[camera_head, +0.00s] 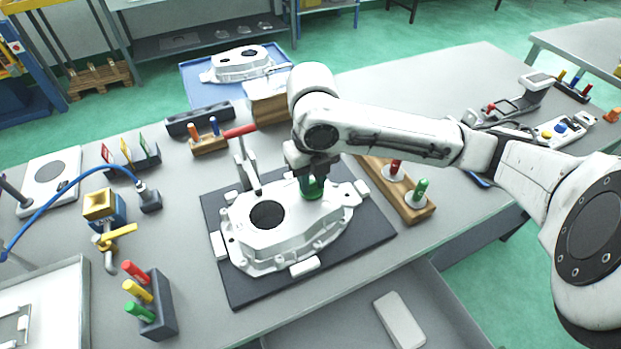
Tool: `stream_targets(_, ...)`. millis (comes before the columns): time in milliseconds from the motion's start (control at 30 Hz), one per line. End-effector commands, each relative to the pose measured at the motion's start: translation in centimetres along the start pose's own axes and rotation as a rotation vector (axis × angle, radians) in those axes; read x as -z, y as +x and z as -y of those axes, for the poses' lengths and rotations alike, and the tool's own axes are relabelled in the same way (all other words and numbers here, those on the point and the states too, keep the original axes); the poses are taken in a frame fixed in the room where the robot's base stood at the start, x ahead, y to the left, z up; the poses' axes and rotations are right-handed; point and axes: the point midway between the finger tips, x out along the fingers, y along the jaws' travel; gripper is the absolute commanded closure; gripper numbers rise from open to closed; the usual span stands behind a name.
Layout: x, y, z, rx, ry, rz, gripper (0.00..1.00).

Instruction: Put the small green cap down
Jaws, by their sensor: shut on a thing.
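The small green cap (312,189) is between the fingers of my gripper (310,180). It is at the right part of the white aluminium casting (290,225), over or on its top face; I cannot tell whether it touches the casting. My gripper points down and is shut on the cap, hiding its upper part. The casting lies on a dark mat (240,290) and has a large dark round opening left of the cap.
A wooden block with red and green handled tools (415,205) stands right of the mat. A clamp with a red handle (240,131) stands behind the casting. A rack of coloured handles (160,310) is at front left. Bare table lies at the back right.

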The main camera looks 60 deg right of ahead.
Motion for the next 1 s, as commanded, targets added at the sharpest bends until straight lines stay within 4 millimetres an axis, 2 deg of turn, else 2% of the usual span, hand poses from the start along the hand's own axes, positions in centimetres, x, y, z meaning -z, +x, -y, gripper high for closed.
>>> stream_targets(100, 0.0, 0.5, 0.0, 0.0, 0.0, 0.0, 1.0)
stream_targets(133, 0.0, 0.3, 0.0, 0.0, 0.0, 0.0, 0.71)
stream_targets(367, 0.0, 0.3, 0.0, 0.0, 0.0, 0.0, 0.49)
stream_targets(600, 0.0, 0.2, 0.0, 0.0, 0.0, 0.0, 0.48)
stream_targets(767, 0.0, -0.7, 0.0, 0.0, 0.0, 0.0, 0.48)
stream_targets(867, -0.1, -1.9, 0.0, 0.001, 0.0, 0.004, 0.48)
stream_targets(1000, -0.1, -5.0, 0.0, 0.001, -0.001, 0.006, 0.48)
